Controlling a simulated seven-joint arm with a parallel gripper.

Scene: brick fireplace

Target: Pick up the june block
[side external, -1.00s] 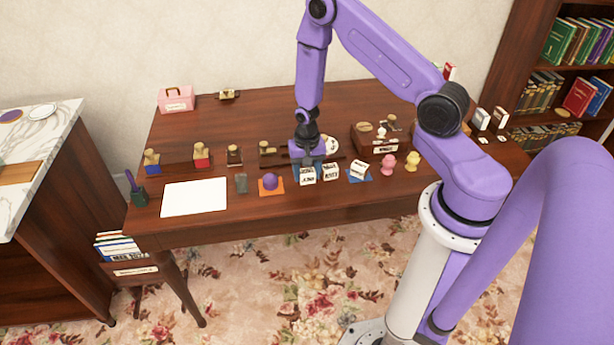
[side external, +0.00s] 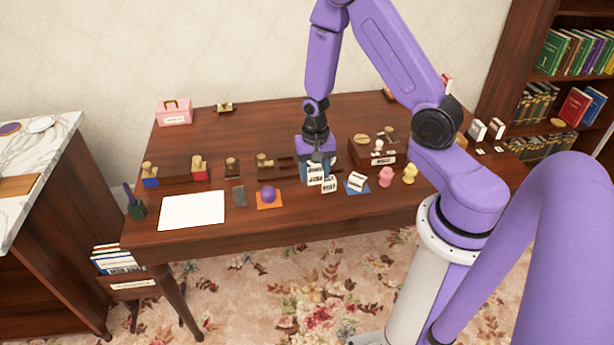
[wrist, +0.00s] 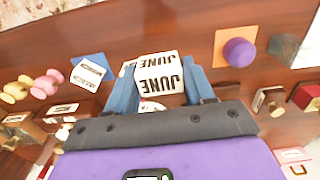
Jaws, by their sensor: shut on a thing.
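My gripper (side external: 317,176) is shut on a white block with black JUNE lettering (wrist: 160,75), which sits between the two blue fingers in the wrist view. In the side view this held block (side external: 315,173) appears raised a little above the table. A second white lettered block (side external: 329,184) stands just in front and to the right, partly overlapped by the held one. In the wrist view its edge (wrist: 127,69) shows behind the held block. A third white lettered block (side external: 356,181) rests on a blue mat to the right.
Pink (side external: 385,176) and yellow (side external: 410,173) figures stand to the right. A wooden box (side external: 378,154) stands behind. The table's back middle is mostly clear.

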